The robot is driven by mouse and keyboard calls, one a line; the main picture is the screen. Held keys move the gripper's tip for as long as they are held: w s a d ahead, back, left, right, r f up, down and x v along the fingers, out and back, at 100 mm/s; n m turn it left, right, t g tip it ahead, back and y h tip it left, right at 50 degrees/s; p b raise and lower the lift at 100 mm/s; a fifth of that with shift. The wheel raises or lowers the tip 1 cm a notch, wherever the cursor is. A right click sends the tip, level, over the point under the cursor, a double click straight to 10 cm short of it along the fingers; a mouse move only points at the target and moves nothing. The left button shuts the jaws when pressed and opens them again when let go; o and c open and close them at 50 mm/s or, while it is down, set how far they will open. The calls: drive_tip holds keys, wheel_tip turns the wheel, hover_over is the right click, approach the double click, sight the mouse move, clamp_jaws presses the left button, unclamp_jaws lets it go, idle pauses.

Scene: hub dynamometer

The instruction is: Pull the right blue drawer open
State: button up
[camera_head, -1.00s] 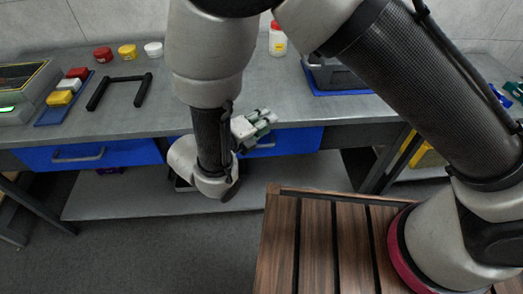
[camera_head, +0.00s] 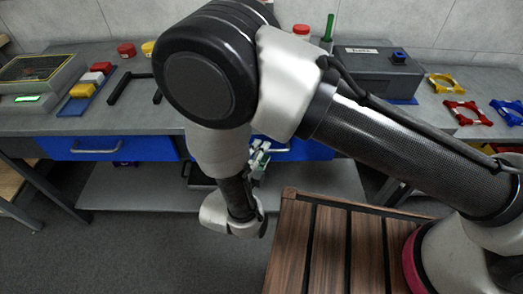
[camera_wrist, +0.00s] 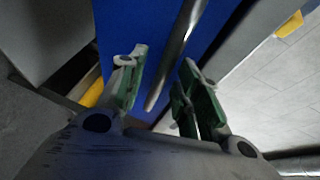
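The right blue drawer (camera_head: 312,149) is under the bench in the head view, its left part hidden by my arm. It looks shut. Its metal bar handle (camera_head: 281,149) shows just right of my gripper (camera_head: 259,157). In the wrist view the blue drawer front (camera_wrist: 138,22) fills the middle, and the handle (camera_wrist: 178,45) runs slantwise between the two green-padded fingers of my gripper (camera_wrist: 164,60). The fingers are apart, one on each side of the bar in the picture. I cannot tell whether either touches it.
A left blue drawer (camera_head: 75,152) with its own handle is flush in the bench. The bench top (camera_head: 120,115) holds a grey box (camera_head: 378,68), coloured blocks and jars. A slatted wooden surface (camera_head: 330,250) lies below my arm. A lower shelf (camera_head: 130,190) runs under the drawers.

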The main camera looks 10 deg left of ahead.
drive_tip(key=shift+w+d+f, duration=0.1)
drive_tip(key=shift+w, duration=0.5)
drive_tip(key=shift+c, duration=0.4)
clamp_jaws()
drive_tip(key=shift+s, duration=0.15)
